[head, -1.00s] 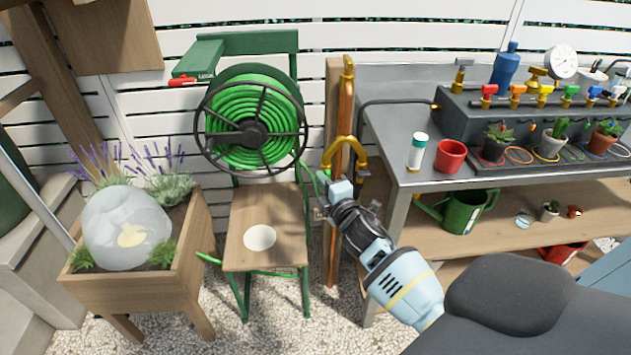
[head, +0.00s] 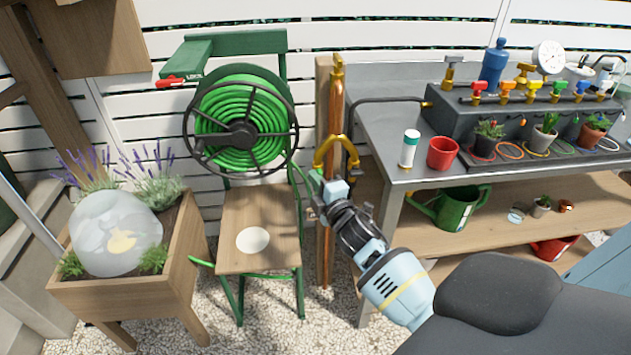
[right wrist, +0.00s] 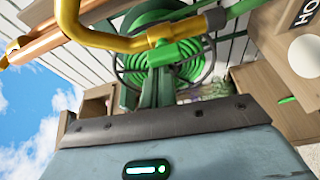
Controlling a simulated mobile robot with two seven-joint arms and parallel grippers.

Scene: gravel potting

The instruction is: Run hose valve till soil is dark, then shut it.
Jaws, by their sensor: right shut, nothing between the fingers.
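My right gripper (head: 323,196) is shut and empty, just below the bent brass pipe (head: 335,150) on the copper standpipe (head: 335,95). The wooden planter (head: 165,292) at left holds brown soil (head: 172,232), mostly hidden by a clear dome (head: 115,232) and plants. My left gripper is out of view.
The metal bench (head: 400,180) at right carries a white bottle (head: 409,149), a red cup (head: 443,153), small pots and coloured valves. A green watering can (head: 462,208) stands on its lower shelf.

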